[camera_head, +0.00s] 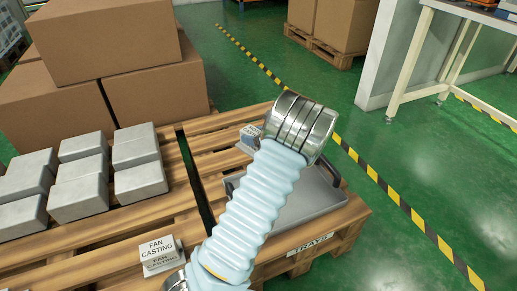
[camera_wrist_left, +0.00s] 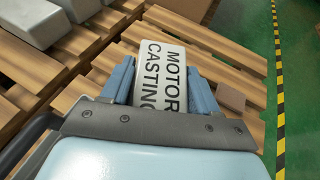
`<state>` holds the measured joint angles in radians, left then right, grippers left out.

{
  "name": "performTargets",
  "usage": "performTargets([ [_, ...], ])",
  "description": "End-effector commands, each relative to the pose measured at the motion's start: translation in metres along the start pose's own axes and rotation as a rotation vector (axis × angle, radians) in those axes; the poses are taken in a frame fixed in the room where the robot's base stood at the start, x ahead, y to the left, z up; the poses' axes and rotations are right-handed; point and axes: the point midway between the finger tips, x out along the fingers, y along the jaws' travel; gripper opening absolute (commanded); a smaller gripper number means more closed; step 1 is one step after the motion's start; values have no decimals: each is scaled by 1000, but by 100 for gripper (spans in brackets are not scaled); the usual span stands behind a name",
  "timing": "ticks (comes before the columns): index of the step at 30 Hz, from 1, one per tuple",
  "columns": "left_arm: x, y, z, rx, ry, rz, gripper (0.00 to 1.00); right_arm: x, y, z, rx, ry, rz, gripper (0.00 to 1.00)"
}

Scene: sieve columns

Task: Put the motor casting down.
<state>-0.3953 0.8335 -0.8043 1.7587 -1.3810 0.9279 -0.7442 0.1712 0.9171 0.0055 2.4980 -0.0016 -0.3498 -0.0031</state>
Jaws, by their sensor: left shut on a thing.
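The motor casting (camera_wrist_left: 163,72) is a pale block with the black words MOTOR CASTING on its face. In the left wrist view it sits between the two blue fingers of my left gripper (camera_wrist_left: 160,82), which is shut on it. Wooden pallet slats lie beneath and beyond it; I cannot tell whether it touches them. In the head view my left gripper (camera_head: 249,136) is small and mostly hidden behind my pale blue arm, over the right-hand pallet. My right gripper is in neither view.
A grey tray (camera_head: 305,207) lies on the right-hand pallet marked TRAYS (camera_head: 310,243), partly behind my arm. Cardboard boxes (camera_head: 105,45) rise behind. Green floor is free at right.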

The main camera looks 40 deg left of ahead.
Motion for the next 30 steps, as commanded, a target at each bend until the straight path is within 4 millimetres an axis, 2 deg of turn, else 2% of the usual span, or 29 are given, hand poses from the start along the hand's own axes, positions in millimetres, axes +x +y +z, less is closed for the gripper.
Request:
performTargets([
  [3, 26, -26, -7, -2, -3, 0, 5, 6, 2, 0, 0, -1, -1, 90],
  [10, 62, -54, -37, 0, -2, 1, 5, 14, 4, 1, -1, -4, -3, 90],
  [19, 79, -68, -52, 0, -2, -1, 5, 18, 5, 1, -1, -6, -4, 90],
  [24, 87, -67, -76, 2, -1, -1, 5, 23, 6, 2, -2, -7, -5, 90],
  [30, 88, -67, -77, -1, -1, -2, 5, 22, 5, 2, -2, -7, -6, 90],
])
